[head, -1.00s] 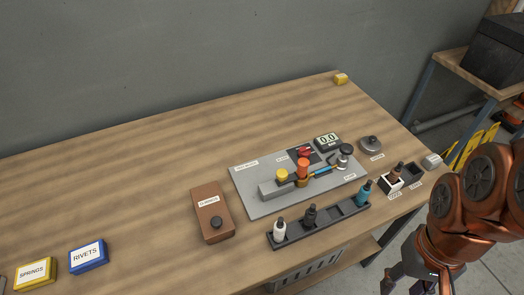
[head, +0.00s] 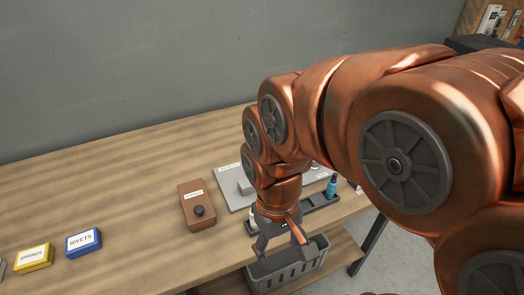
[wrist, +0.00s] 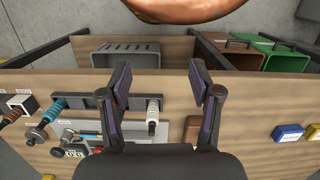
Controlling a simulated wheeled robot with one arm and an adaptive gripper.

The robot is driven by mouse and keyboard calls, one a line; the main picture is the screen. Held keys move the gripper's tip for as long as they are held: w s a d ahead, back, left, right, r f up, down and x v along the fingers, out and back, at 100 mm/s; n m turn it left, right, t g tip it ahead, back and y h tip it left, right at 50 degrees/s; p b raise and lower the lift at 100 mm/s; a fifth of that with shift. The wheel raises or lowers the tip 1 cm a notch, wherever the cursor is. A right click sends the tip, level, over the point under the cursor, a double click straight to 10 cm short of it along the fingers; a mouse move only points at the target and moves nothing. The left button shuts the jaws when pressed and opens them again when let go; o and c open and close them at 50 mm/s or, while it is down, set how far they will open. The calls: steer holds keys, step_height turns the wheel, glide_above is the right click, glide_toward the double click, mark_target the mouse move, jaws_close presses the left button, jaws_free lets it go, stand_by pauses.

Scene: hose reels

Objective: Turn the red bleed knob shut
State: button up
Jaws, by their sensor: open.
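The red bleed knob is hidden in the head view behind my arm. In the wrist view a small red patch beside my left finger may be part of it, but I cannot tell its position. The grey plate (head: 232,198) shows only in part past my arm. In the wrist view the gauge reading 0.0 (wrist: 73,153) is visible at lower left. My gripper (head: 283,250) is open and empty, pointing down near the bench's front edge. In the wrist view its two fingers (wrist: 160,78) are wide apart, with bare wood and a grey basket beyond.
A brown box (head: 196,208) with a black knob stands left of the plate. Blue (head: 84,243) and yellow (head: 34,258) boxes lie farther left. A grey basket (head: 285,276) is below the bench.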

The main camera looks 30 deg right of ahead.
steer(key=w+d+m, duration=0.1)
steer(key=w+d, duration=0.4)
steer(key=w, duration=0.3)
steer(key=w+d+m+t+p, duration=0.1)
steer(key=w+d, duration=0.3)
steer(key=w, duration=0.5)
steer(key=w+d+m, duration=0.1)
steer(key=w+d, duration=0.4)
steer(key=w, duration=0.3)
steer(key=shift+t, duration=0.3)
steer(key=w+d+f, duration=0.1)
steer(key=w+d, duration=0.2)
steer(key=w+d+f, duration=0.2)
steer(key=w+d, duration=0.1)
steer(key=w+d+f+p, duration=0.1)
steer(key=w+d, duration=0.2)
steer(key=shift+w+d+f, duration=0.15)
steer(key=shift+w+f, duration=0.2)
steer(key=shift+w+d+f, duration=0.2)
steer(key=shift+f, duration=0.1)
steer(key=shift+f+p, duration=1.5)
steer(key=shift+f, duration=2.3)
steer(key=c, duration=1.1)
